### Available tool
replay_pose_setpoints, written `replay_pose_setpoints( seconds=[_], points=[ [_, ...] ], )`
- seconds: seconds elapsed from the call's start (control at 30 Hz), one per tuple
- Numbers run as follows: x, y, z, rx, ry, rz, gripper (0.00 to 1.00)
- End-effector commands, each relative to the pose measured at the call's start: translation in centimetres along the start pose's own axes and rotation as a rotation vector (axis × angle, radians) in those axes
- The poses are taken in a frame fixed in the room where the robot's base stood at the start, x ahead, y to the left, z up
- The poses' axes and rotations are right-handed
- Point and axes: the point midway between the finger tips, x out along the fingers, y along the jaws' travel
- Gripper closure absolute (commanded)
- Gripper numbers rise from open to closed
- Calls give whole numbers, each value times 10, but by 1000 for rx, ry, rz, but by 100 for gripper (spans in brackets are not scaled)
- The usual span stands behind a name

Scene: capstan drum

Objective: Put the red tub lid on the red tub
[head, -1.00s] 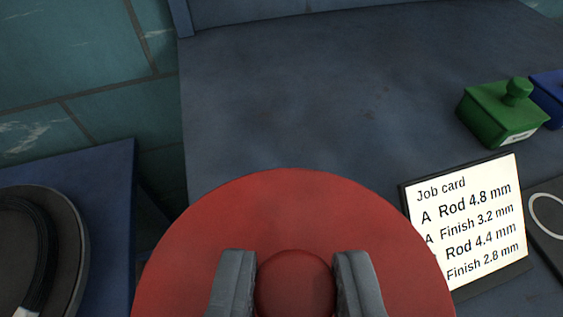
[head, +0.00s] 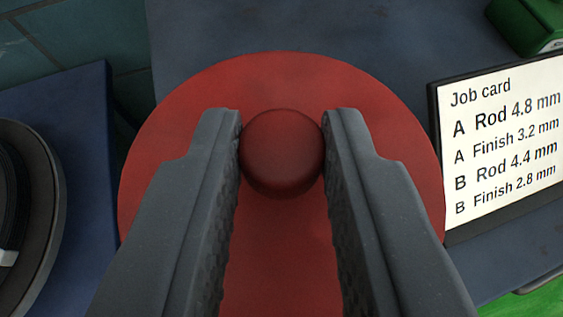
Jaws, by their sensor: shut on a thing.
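The red tub lid (head: 285,75) is a round red disc with a ball-shaped knob in its middle, and it fills the centre of the head view. My gripper (head: 281,150) is shut on the knob, with one grey finger on each side of it. The lid appears to be over or in front of the blue-grey bench top, but its height is hard to tell. The red tub is not seen; anything beneath the lid is hidden by it and by my fingers.
A job card (head: 500,135) in a dark frame stands just right of the lid. A green box (head: 530,25) is at the top right. A dark round drum or reel (head: 45,200) sits on a blue surface (head: 85,130) at the left. The bench top (head: 330,25) behind the lid is clear.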

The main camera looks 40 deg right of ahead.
Motion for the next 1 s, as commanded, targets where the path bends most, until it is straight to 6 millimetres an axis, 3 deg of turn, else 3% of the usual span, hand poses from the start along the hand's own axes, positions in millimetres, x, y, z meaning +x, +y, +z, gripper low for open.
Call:
replay_pose_setpoints(
  seconds=[0.4,0.43,0.5,1.0],
  points=[
    [3,0,7,1,0,0,100],
    [3,0,6,1,0,0,75],
    [3,0,6,1,0,0,56],
    [-2,-1,-1,-2,0,-1,56]
  ],
)
